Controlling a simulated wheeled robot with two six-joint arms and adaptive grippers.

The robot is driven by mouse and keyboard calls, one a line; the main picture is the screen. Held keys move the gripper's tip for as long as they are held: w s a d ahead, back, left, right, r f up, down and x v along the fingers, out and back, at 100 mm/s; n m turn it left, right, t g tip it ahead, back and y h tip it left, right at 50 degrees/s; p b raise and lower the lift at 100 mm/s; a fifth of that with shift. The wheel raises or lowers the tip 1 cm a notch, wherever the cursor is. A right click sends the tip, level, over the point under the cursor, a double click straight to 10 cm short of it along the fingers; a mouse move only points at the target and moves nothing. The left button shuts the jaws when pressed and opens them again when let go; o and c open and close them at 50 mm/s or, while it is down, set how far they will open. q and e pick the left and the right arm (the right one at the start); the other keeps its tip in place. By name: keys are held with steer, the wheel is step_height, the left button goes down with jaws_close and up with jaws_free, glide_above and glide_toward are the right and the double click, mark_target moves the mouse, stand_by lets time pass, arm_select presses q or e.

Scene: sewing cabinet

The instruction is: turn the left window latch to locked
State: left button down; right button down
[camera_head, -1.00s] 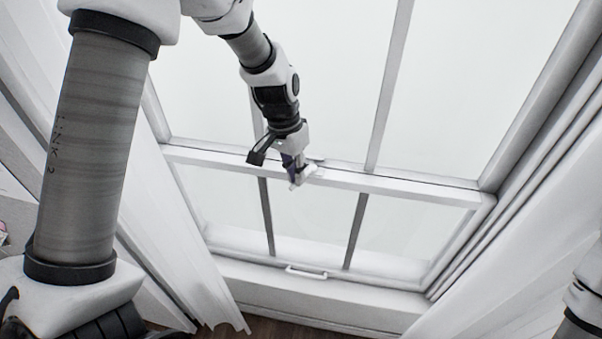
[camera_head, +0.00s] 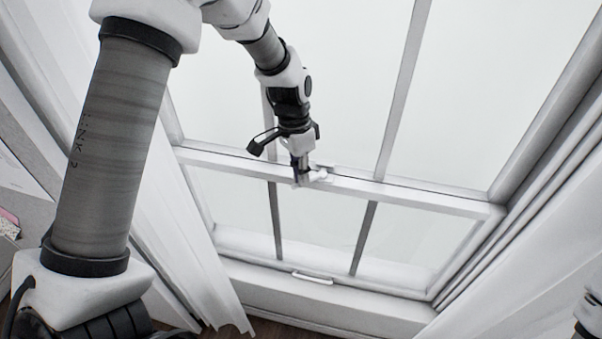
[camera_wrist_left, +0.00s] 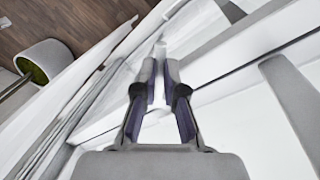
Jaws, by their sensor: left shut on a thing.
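The left window latch (camera_head: 318,175) is a small white piece on the middle rail of the window. My left gripper (camera_head: 301,180) reaches down to it from above and is shut on it. In the left wrist view, the latch (camera_wrist_left: 159,50) shows as a white bit between the fingertips of the gripper (camera_wrist_left: 159,68), and most of it is hidden by the fingers. I cannot tell the latch's exact angle. My right gripper is out of view; only a piece of my right arm shows at the lower right edge.
The white middle rail (camera_head: 420,197) runs across the window, with glass panes above and below. A lift handle (camera_head: 312,278) sits on the bottom sash. White curtains hang at the left (camera_head: 190,235) and right (camera_head: 530,250). A round planter (camera_wrist_left: 45,65) stands on the wooden floor.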

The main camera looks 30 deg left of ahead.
arm_select(q)
steer(key=c, duration=1.2)
jaws_free()
steer(key=shift+s+f, duration=0.2)
steer(key=shift+f, duration=0.1)
steer(key=shift+c, duration=0.2)
steer(key=shift+w, duration=0.25)
step_height(320, 180, up, 8)
steer(key=a, duration=0.1)
steer(key=shift+w+f, duration=0.25)
steer(key=shift+w, duration=0.1)
steer(key=shift+a+f, duration=0.1)
